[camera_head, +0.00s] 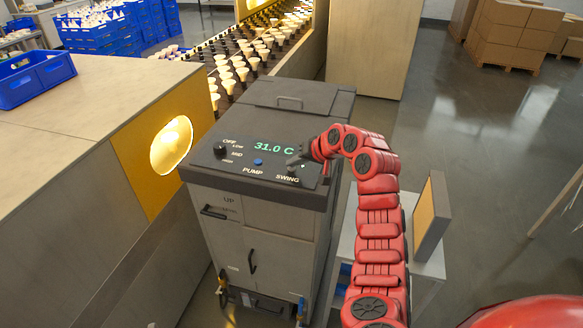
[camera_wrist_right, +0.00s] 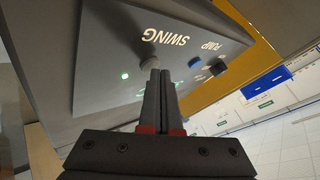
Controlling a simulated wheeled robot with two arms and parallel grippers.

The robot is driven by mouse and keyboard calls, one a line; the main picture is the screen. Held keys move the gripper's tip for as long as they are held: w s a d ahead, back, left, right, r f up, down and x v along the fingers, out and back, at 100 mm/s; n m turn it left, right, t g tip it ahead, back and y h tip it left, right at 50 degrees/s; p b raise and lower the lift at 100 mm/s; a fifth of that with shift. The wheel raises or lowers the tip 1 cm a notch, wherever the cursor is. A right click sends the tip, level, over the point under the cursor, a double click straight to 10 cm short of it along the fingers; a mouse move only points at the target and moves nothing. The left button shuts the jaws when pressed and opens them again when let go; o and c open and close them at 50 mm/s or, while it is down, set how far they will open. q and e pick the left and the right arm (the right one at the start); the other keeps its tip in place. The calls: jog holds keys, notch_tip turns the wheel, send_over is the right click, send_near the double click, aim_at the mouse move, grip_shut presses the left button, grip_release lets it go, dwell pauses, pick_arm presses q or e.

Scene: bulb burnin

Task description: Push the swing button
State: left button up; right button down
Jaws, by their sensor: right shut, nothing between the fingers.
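The swing button is a grey round knob (camera_wrist_right: 149,62) beside the white SWING label on the dark sloped panel (camera_head: 222,173) of the grey machine. A small green light (camera_wrist_right: 125,76) glows next to it. My right gripper (camera_head: 293,162) is shut and empty, its fingertips right at the button; in the wrist view the tips (camera_wrist_right: 160,73) overlap the button's lower edge. I cannot tell whether they press it. My left gripper is not in view.
The blue pump button (camera_head: 258,162), a dark selector knob (camera_head: 220,149) and a 31.0 C display (camera_head: 273,148) share the panel. A lid with a handle (camera_head: 289,101) lies behind. A lit bulb (camera_head: 172,146) is on the left. An upright board (camera_head: 432,215) stands at the right.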

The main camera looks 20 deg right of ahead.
aim_at(294, 170)
jog(key=shift+r, duration=0.5)
jog(key=shift+r+b, duration=0.35)
jog(key=shift+r, duration=2.65)
jog(key=shift+f, duration=0.1)
